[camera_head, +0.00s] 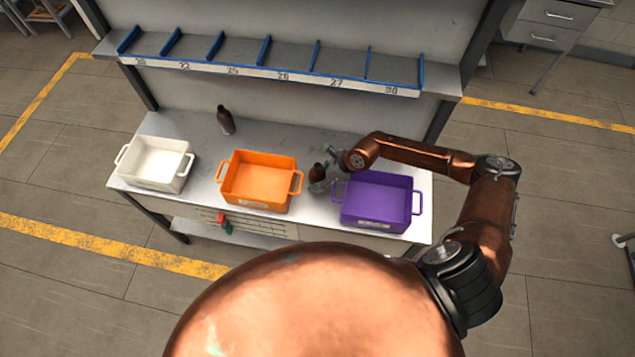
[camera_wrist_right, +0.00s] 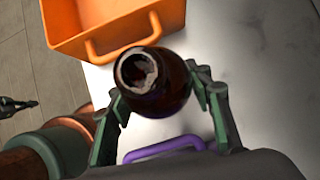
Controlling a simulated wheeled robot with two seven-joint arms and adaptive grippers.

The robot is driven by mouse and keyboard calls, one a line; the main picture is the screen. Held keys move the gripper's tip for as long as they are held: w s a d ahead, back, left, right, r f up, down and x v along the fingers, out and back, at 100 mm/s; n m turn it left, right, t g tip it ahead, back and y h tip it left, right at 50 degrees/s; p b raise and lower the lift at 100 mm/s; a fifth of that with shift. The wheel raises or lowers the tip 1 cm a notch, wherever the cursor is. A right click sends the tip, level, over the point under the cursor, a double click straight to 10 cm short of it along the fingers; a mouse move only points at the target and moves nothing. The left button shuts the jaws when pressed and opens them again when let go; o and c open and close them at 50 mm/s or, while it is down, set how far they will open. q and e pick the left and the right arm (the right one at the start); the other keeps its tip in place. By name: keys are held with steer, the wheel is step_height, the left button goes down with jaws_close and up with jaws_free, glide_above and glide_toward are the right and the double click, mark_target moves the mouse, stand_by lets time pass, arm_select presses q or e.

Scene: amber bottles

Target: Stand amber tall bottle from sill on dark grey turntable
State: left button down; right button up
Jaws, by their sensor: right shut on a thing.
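My right gripper (camera_head: 328,179) reaches down to the bench between the orange and purple bins. It is shut on an amber bottle (camera_head: 317,173), with dark fingers on both sides. In the right wrist view the bottle (camera_wrist_right: 155,85) shows its round, pale, uneven top, and the gripper (camera_wrist_right: 162,100) holds it from two sides. I cannot tell whether its base touches the bench. A second dark amber bottle (camera_head: 225,120) stands at the back of the bench, left of centre. I cannot make out a dark grey turntable. My left gripper is out of view.
A white bin (camera_head: 150,185), an orange bin (camera_head: 258,206) and a purple bin (camera_head: 375,222) stand along the bench front. The orange bin (camera_wrist_right: 75,45) is close to the held bottle. A numbered shelf (camera_head: 270,75) with blue dividers overhangs the back. The bench behind the bins is mostly clear.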

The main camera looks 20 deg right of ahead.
steer(key=shift+f, duration=1.45)
steer(key=shift+f, duration=0.1)
steer(key=o, duration=1.3)
